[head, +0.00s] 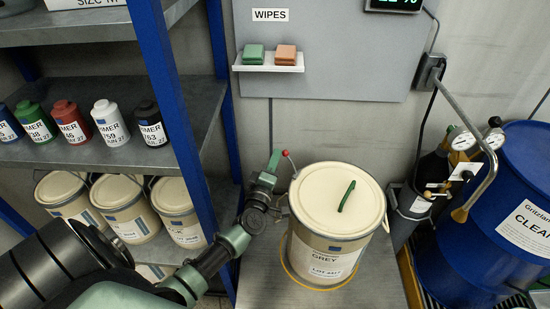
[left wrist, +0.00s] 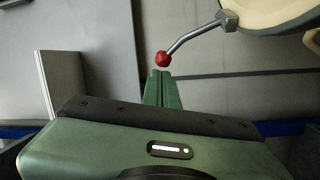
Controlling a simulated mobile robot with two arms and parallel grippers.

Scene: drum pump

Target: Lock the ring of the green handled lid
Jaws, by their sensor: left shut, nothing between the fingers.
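The cream lid (head: 328,190) with the green handle (head: 347,196) sits on a cream pail (head: 322,262) labelled GREY. A lever with a red knob (head: 286,153) sticks out from the lid's ring at the back left. In the left wrist view the red knob (left wrist: 163,59) ends a bent metal lever (left wrist: 192,36), joined to a bracket (left wrist: 228,20) at the rim. My left gripper (head: 276,157) is shut and empty beside the knob. In the left wrist view its fingertips (left wrist: 162,74) are just below the knob; I cannot tell whether they touch it.
The pail stands on a grey bench (head: 262,280). A shelf rack with a blue post (head: 170,100) holds bottles and several pails at the left. A blue drum (head: 500,230), gas cylinders and a bent pipe (head: 468,195) stand at the right. A wipes ledge (head: 268,68) is on the wall.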

